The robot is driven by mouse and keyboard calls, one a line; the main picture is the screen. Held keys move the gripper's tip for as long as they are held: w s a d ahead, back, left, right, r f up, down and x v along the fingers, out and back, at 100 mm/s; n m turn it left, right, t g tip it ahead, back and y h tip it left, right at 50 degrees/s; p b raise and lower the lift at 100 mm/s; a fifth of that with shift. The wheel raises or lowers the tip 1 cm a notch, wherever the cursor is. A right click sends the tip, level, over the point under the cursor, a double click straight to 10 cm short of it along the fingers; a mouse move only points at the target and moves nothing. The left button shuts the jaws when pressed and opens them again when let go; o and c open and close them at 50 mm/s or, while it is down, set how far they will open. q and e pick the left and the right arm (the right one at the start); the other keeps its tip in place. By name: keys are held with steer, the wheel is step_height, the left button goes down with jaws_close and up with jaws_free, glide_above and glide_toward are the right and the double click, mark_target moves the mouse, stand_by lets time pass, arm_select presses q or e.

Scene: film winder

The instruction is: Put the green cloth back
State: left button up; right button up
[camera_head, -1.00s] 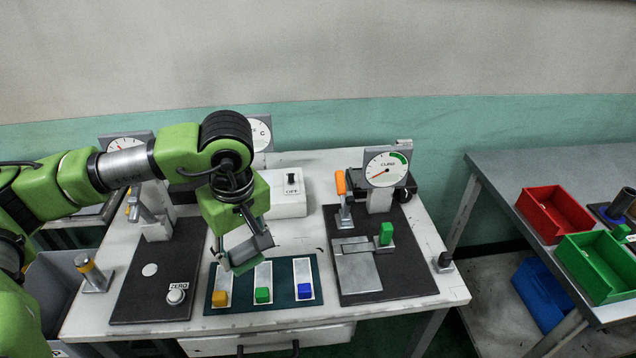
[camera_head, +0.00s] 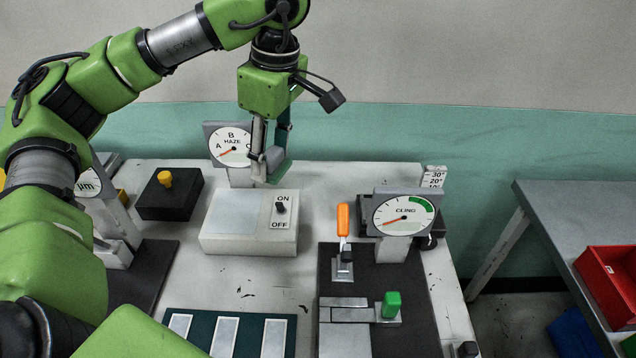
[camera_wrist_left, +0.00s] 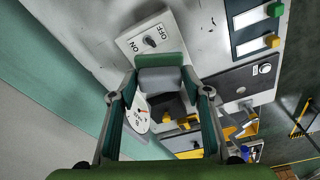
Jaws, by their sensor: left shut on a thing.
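My left gripper (camera_head: 272,160) is raised above the back of the white table, in front of the haze dial. The dark green tray (camera_head: 253,341) with three pale slots lies at the front of the table, apart from the gripper. In the left wrist view the tray (camera_wrist_left: 258,28) shows a green and a yellow block. My right gripper is not in view.
A white switch box (camera_head: 237,244) stands below the gripper. The haze dial (camera_head: 231,147) is behind it. The cling stand (camera_head: 403,216) with its dial, an orange-handled clamp (camera_head: 343,222) and a green knob (camera_head: 391,304) is at right. A red bin (camera_head: 606,281) sits on the grey side table.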

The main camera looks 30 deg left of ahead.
arm_select(q)
steer(key=w+d+f+p, duration=0.2)
steer(key=w+f+p, duration=0.2)
steer(key=w+f, duration=0.6)
steer(key=shift+w+d+f+p, duration=0.3)
steer(key=shift+w+d+f, duration=0.1)
steer(key=shift+f, duration=0.5)
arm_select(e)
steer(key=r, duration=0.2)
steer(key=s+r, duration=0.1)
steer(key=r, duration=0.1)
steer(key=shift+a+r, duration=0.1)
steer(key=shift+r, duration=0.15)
arm_select(q)
steer(key=shift+f+b, duration=0.5)
steer(key=shift+f, duration=0.15)
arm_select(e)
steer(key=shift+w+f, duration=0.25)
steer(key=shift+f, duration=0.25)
arm_select(q)
steer(key=o, duration=1.2)
steer(key=shift+c, duration=0.2)
steer(key=shift+r, duration=0.15)
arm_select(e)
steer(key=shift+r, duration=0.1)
